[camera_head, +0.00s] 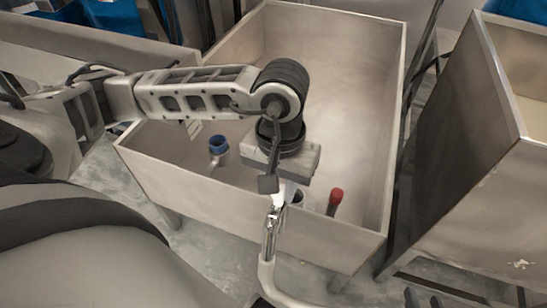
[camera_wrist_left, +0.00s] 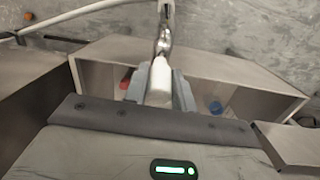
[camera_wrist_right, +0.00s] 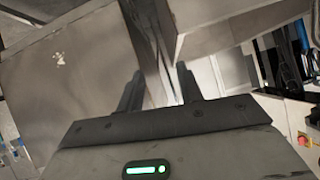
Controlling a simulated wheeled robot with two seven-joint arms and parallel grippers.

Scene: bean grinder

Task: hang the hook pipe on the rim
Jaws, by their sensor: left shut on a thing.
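The hook pipe (camera_head: 269,238) has a shiny metal part and a pale hose curving off its lower end. My left gripper (camera_wrist_left: 158,92) is shut on its white end, above the near side of the large metal bin. In the left wrist view the metal part (camera_wrist_left: 165,38) reaches out past the bin's rim (camera_wrist_left: 200,60). In the head view the pipe crosses in front of the near rim (camera_head: 325,240); whether it touches is unclear.
Inside the bin are a blue-topped fitting (camera_head: 218,146), a red-topped fitting (camera_head: 335,198) and a grey one partly hidden by my gripper. A second metal bin (camera_head: 485,150) stands at the right. The bin's far part is empty.

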